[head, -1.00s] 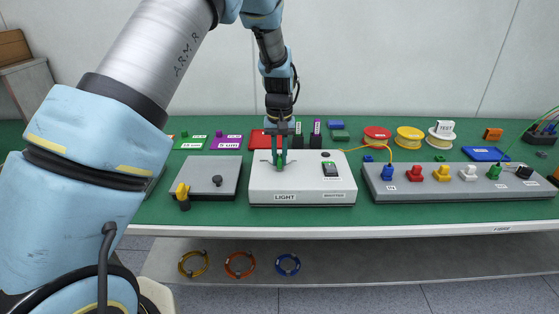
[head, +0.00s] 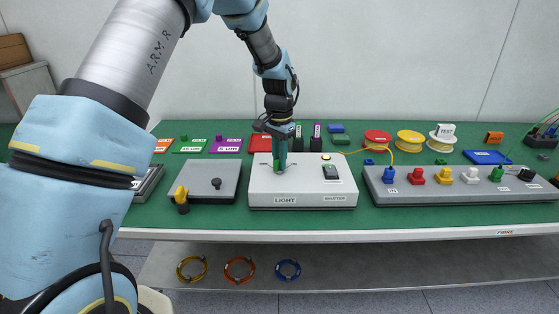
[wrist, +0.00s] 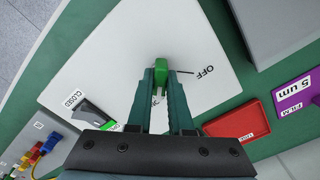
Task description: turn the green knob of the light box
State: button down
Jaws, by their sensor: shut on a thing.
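The light box (head: 301,190) is a pale box on the green bench top, with LIGHT and SHUTTER labels on its front. Its green knob (wrist: 162,73) sits between my fingertips in the wrist view. In the head view the knob (head: 279,168) is mostly hidden by my fingers. My gripper (head: 280,161) points down at the box's left half and is shut on the knob. An OFF label (wrist: 206,72) with a line lies right of the knob in the wrist view. Another label is partly hidden by my fingers. I cannot tell where the knob points.
A grey plate with a yellow-knobbed part (head: 181,194) stands left. A grey connector strip (head: 460,188) stands right. A red tray (wrist: 239,120) lies behind the box.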

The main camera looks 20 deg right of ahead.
jog(key=shift+m, duration=0.3)
jog(key=c, duration=0.8)
grip_release()
notch_tip(320, 180, up, 11)
jog(key=shift+f+b, duration=0.1)
jog(key=shift+b, duration=1.15)
